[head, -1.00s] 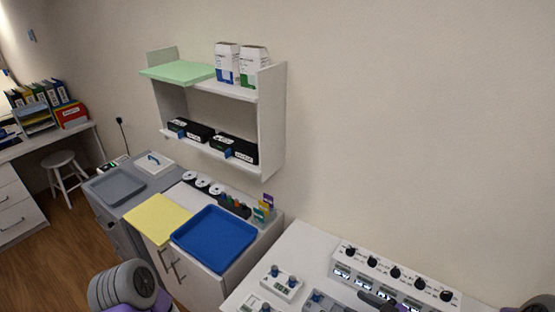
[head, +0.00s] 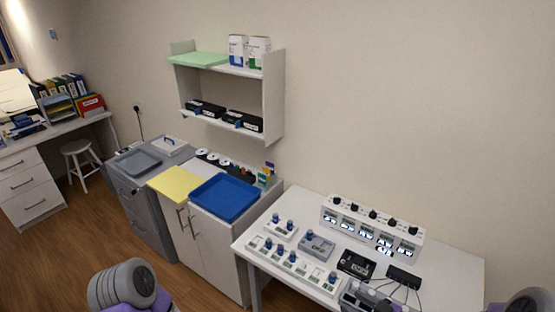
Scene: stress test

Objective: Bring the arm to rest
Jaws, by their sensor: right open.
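My right gripper (head: 362,292) shows only in part at the bottom edge of the head view, over the front of the white table (head: 463,272). It is open, and I see nothing held in it. A black device with a lit display (head: 356,264) lies just beyond it, and a small black box with cables (head: 403,277) lies to its right. I cannot tell how high the gripper is above the table. My left gripper is out of view; only part of my left arm shows at bottom left.
A long panel with black knobs (head: 371,230) stands at the table's back, and smaller knobbed units (head: 292,266) are on its left. A blue tray (head: 225,197) and a yellow sheet (head: 174,184) lie on the cabinet. A wall shelf (head: 273,95) hangs above.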

